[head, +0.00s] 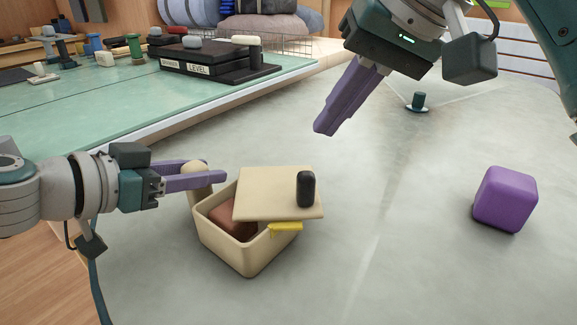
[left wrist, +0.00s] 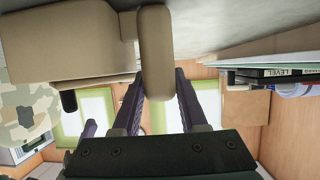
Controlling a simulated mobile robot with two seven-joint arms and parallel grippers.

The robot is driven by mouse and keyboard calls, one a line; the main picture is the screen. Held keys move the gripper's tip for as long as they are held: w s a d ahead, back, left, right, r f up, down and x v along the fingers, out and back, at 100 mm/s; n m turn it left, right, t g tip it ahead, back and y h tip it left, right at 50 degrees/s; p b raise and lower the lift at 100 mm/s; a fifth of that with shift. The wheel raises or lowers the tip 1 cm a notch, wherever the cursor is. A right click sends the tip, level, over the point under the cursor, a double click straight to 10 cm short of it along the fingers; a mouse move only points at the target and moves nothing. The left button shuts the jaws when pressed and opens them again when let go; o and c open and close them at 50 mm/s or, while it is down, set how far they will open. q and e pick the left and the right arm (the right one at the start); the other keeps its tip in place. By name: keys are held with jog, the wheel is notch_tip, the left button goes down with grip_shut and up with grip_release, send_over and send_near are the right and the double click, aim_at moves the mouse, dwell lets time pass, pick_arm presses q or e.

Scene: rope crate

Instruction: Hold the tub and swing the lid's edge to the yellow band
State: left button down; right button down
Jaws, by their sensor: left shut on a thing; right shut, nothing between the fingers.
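A cream tub (head: 222,243) stands on the grey table with a reddish-brown block (head: 233,219) inside. A flat cream lid (head: 265,190) with an upright black knob (head: 305,189) lies across the tub's back and right part, overhanging on the right. The left front of the tub is open. A yellow band (head: 286,228) shows on the tub's right side, just below the lid's front edge. My left gripper (head: 212,178) is shut on the tub's rounded handle (left wrist: 155,45), seen close in the left wrist view. My right gripper (head: 322,131) is shut and empty, above and behind the lid, apart from it.
A purple cube (head: 505,200) stands on the table at the right. A small teal peg (head: 418,102) stands further back. A green-topped bench (head: 110,110) with a black stand (head: 215,65) and several small pegs lies at the back left. The table between tub and cube is clear.

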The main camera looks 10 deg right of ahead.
pick_arm(q)
jog(key=shift+s+f, duration=0.15)
jog(key=shift+f, duration=0.1)
jog(key=c, duration=0.6)
grip_release()
jog(key=shift+s, duration=0.1)
jog(key=shift+c, duration=0.2)
jog(key=shift+o, duration=1.4)
jog(key=shift+r, duration=0.15)
jog(key=shift+a, duration=0.1)
jog(key=v, duration=1.1)
jog(key=shift+s+a+r, duration=0.2)
jog(key=shift+r, duration=0.1)
